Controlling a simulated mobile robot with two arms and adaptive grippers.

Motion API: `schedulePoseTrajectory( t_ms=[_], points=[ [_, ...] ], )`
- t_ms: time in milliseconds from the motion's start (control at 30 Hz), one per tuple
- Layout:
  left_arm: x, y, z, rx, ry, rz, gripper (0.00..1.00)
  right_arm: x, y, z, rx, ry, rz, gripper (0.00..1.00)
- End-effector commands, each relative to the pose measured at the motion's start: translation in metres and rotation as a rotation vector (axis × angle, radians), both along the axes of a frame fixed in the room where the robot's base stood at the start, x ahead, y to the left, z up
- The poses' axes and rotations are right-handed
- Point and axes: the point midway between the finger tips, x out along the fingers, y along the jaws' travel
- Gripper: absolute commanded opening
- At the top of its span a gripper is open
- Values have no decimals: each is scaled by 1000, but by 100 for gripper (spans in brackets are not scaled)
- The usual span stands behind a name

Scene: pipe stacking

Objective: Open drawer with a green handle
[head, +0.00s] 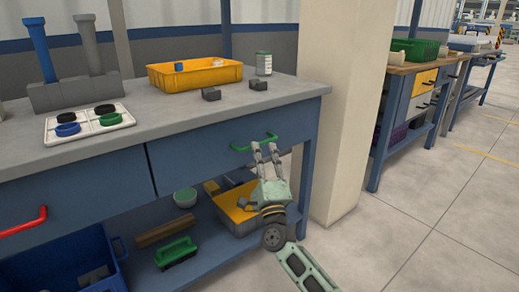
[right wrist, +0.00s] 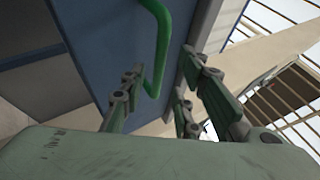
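The green handle (head: 254,143) is on the front of the blue right-hand drawer (head: 200,160) under the grey workbench top. The drawer front looks flush with the bench, so the drawer appears closed. My right gripper (head: 265,150) is just below and in front of the handle, fingers pointing up at it. In the right wrist view the green handle (right wrist: 157,40) rises ahead of the fingers, its near end close to the gap between them. The right gripper (right wrist: 160,92) is open, its fingers apart with nothing clamped. My left gripper is not in view.
A second drawer has a red handle (head: 24,222). On the bench top (head: 200,112) are a yellow bin (head: 195,75), a can (head: 263,63) and pipes in a grey holder (head: 72,95). A lower shelf holds boxes. A pillar (head: 345,100) stands to the right; the floor beyond is clear.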

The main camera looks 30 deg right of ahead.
Motion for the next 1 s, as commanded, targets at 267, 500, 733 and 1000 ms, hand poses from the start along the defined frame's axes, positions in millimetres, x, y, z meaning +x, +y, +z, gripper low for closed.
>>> schedulePoseTrajectory(
  t_ms=[267,500,733,1000],
  points=[
    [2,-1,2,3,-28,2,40,29,-12,17,-3,2,-1,29],
    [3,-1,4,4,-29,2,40,33,-13,20,-3,4,1,29],
    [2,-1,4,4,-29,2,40,33,-13,20,-3,4,1,19],
    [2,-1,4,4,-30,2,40,33,-13,20,-3,4,1,0]
  ],
)
